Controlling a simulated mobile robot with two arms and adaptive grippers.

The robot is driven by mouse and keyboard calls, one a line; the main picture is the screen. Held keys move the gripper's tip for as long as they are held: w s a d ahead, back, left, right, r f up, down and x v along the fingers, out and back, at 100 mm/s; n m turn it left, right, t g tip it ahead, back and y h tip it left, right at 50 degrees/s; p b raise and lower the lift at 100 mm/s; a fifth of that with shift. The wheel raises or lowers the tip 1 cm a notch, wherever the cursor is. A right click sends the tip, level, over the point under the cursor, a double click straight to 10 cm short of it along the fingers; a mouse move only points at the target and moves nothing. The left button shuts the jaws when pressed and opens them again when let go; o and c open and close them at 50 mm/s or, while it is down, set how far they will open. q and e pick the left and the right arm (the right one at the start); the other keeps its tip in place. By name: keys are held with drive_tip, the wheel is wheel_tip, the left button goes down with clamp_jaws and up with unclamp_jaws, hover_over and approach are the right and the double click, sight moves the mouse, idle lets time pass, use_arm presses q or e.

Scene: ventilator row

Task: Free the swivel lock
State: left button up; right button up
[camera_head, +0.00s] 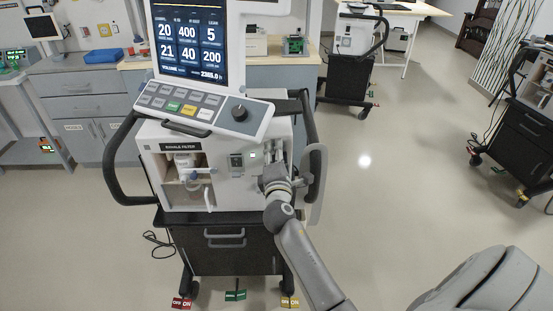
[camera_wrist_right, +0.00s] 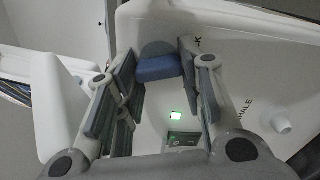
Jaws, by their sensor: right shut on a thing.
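The ventilator (camera_head: 225,192) stands on a dark cart, its screen (camera_head: 188,42) lit and facing me. My right gripper (camera_head: 272,176) is at the right part of its front panel and hides what it touches there. In the right wrist view, the two fingers of my right gripper (camera_wrist_right: 160,72) stand on either side of a blue lever-like piece (camera_wrist_right: 158,69) with a grey rounded end. The gripper is shut on this piece. A partly hidden label ending in "K" is beside it, so this looks like the swivel lock. My left gripper is not in view.
A green light (camera_wrist_right: 176,115) and a pale port (camera_wrist_right: 281,122) by a label ending "HALE" are close to the fingers. Dark handles flank the ventilator. Red (camera_head: 181,303), green (camera_head: 235,295) and yellow (camera_head: 290,302) tags are low at the cart.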

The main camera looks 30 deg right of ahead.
drive_tip(key=shift+m+b, duration=0.65)
drive_tip(key=shift+m, duration=1.05)
drive_tip(key=o, duration=1)
drive_tip(key=v, duration=0.7)
drive_tip(key=shift+s+a, duration=0.15)
drive_tip(key=shift+s, duration=0.1)
